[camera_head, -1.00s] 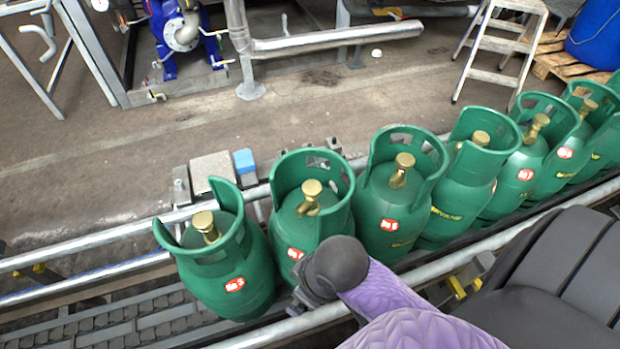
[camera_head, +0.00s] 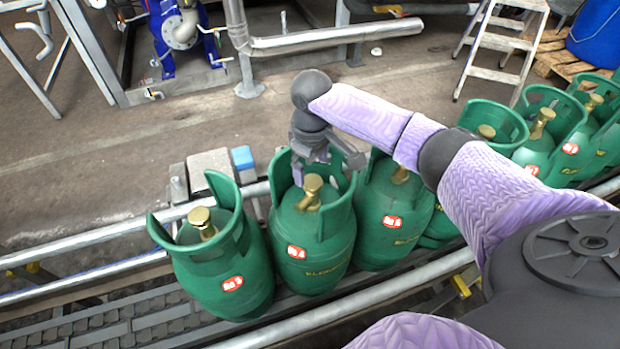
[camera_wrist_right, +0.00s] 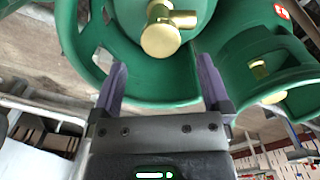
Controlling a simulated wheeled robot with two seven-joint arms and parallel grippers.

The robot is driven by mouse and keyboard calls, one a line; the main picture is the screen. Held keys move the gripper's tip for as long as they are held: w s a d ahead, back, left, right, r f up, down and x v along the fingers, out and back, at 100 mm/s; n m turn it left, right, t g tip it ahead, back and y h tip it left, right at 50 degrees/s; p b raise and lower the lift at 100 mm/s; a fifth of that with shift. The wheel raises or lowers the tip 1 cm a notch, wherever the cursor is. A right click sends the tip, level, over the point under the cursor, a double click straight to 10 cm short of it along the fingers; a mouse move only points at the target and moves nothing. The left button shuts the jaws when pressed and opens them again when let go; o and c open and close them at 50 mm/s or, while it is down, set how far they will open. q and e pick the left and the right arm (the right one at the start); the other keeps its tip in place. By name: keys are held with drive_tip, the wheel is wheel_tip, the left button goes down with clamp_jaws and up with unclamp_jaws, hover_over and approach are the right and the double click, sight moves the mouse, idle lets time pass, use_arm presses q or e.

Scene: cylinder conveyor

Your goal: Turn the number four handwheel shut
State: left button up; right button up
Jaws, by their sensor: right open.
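The second green cylinder from the left (camera_head: 315,255) stands upright on the conveyor, next to the one marked No 3. Its red and white label is too small to read surely; by its place it fits number four. Its brass handwheel (camera_head: 313,183) sits inside the green collar. My left gripper is not in view.
The No 3 cylinder (camera_head: 215,270) stands close on the left and another cylinder (camera_head: 385,228) close on the right, partly hidden by my right arm. More cylinders continue rightward. Metal rails (camera_head: 120,232) run along the conveyor. A blue block (camera_head: 242,158) sits behind.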

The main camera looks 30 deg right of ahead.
sight(311, 180)
wheel_tip(311, 180, down, 4)
drive_tip(key=shift+r+b, duration=0.2)
drive_tip(key=shift+b, duration=0.4)
drive_tip(key=shift+f, duration=0.3)
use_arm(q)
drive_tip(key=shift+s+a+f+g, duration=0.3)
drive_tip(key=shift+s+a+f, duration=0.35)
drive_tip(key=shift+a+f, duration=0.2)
use_arm(e)
drive_tip(key=shift+r, duration=0.1)
